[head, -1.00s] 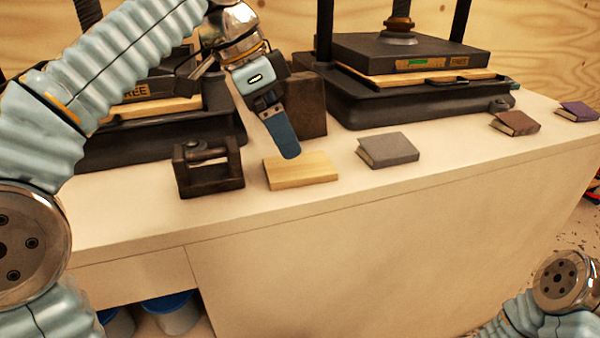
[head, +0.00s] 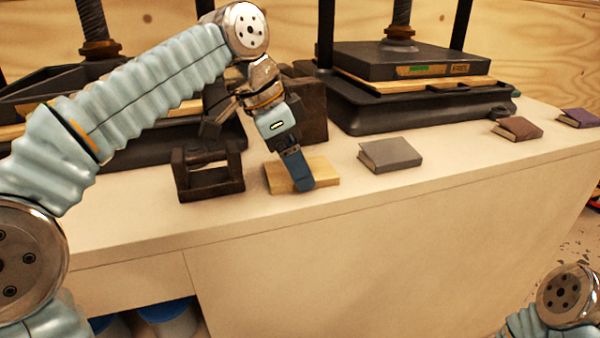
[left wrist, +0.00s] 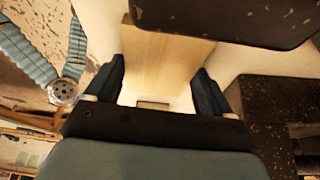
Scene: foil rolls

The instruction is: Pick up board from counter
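The pale wooden board (head: 322,168) lies flat near the counter's front edge, between a dark metal stand and a grey book. My left gripper (head: 298,172) reaches down over the board, and its blue finger covers part of it. In the left wrist view, the two dark fingers of the left gripper (left wrist: 158,68) are spread apart, with the board (left wrist: 165,62) showing between and beyond them. I cannot tell whether either finger touches it. My right gripper is out of view; only part of my right arm shows at lower right in the head view.
The dark stand (head: 180,170) is close left of the board and a dark block (head: 312,115) stands behind it. The grey book (head: 390,154) lies to the right. A black press (head: 420,110) stands behind. The counter (head: 450,160) is clear between the grey and brown (head: 517,128) books.

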